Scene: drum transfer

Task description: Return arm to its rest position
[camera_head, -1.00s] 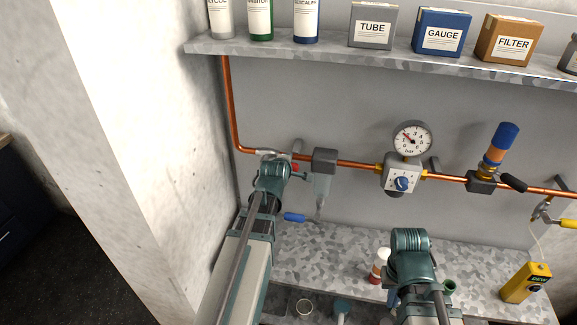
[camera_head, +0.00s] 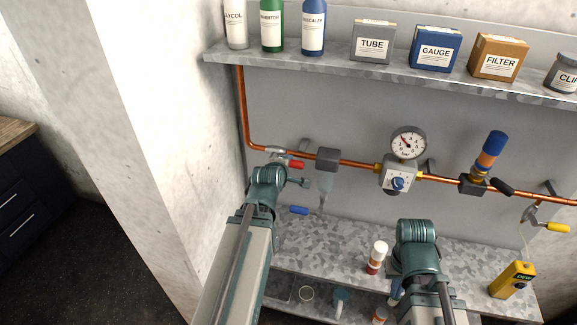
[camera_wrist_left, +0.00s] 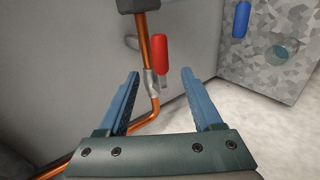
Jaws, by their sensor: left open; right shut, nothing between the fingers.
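My left gripper (camera_head: 296,181) is by the copper pipe at the left, close to the red valve handle (camera_head: 295,164). The left wrist view shows its two fingers (camera_wrist_left: 163,88) spread apart and empty. The red handle (camera_wrist_left: 160,56) stands ahead of the gap between them, not gripped. My right arm's end (camera_head: 415,240) is over the lower counter at the right.
The copper pipe (camera_head: 356,164) carries a gauge (camera_head: 408,143) and a blue-topped valve (camera_head: 492,150). A shelf (camera_head: 300,66) runs above.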

